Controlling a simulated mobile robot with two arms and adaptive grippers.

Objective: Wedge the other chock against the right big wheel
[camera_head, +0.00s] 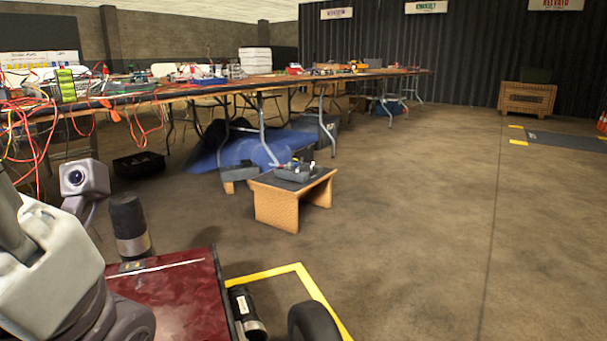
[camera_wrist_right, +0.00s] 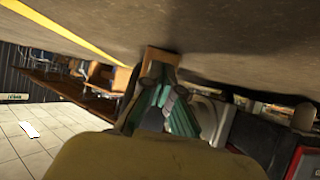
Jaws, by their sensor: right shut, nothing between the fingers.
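In the head view a dark wheel (camera_head: 313,322) shows at the bottom edge, beside a maroon panel (camera_head: 175,295). Most of the wheel is cut off. In the right wrist view, which is tilted with the floor at the top, my right gripper (camera_wrist_right: 160,80) is shut and empty, with green fingers close to the floor. A tan block (camera_wrist_right: 158,58) stands on the floor just beyond the fingertips; I cannot tell whether it is the chock or whether they touch. Part of a red body (camera_wrist_right: 305,155) shows at the right. My left gripper is not in view.
Yellow tape (camera_head: 290,270) marks the floor around the maroon panel. A small wooden bench (camera_head: 275,208) with parts on it stands ahead, before a long cluttered table (camera_head: 200,88). Red cables (camera_head: 138,125) hang at the left. The floor (camera_head: 420,220) to the right is clear.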

